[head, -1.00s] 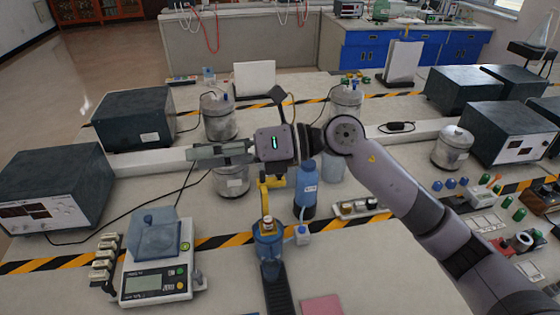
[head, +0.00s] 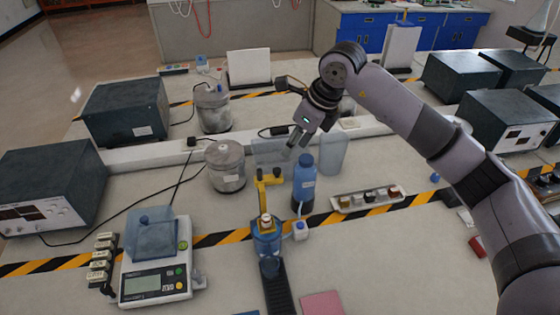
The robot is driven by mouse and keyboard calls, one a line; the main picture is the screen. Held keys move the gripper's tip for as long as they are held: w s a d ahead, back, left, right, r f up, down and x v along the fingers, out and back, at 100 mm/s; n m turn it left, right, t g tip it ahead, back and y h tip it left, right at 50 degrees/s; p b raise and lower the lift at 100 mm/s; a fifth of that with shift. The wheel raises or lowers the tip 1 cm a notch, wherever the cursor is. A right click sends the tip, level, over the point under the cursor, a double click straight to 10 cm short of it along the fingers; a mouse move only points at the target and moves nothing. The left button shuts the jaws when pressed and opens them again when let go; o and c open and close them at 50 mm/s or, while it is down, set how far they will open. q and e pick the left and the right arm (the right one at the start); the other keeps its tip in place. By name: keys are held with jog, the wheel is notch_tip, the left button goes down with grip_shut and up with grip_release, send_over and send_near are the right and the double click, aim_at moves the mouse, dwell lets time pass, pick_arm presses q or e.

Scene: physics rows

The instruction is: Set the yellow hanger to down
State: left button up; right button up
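The yellow hanger (head: 266,182) stands in the middle of the bench in the head view. It is a small yellow piece with a raised post and a short bent top. It sits above a blue-and-yellow body (head: 267,232) with a dark strip in front. My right gripper (head: 291,150) is above and slightly right of the hanger in the picture, apart from it. My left gripper is not in view.
A blue bottle (head: 304,182) stands just right of the hanger. A metal canister (head: 225,167) is to its left. A scale (head: 158,262) is at front left. A tray of small blocks (head: 367,198) lies to the right.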

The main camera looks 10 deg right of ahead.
aim_at(278, 170)
jog(key=p+x, duration=0.3)
jog(key=x, duration=0.7)
jog(key=shift+w+a+f, duration=0.1)
jog(key=shift+f, duration=0.2)
jog(key=shift+c, duration=0.5)
grip_shut()
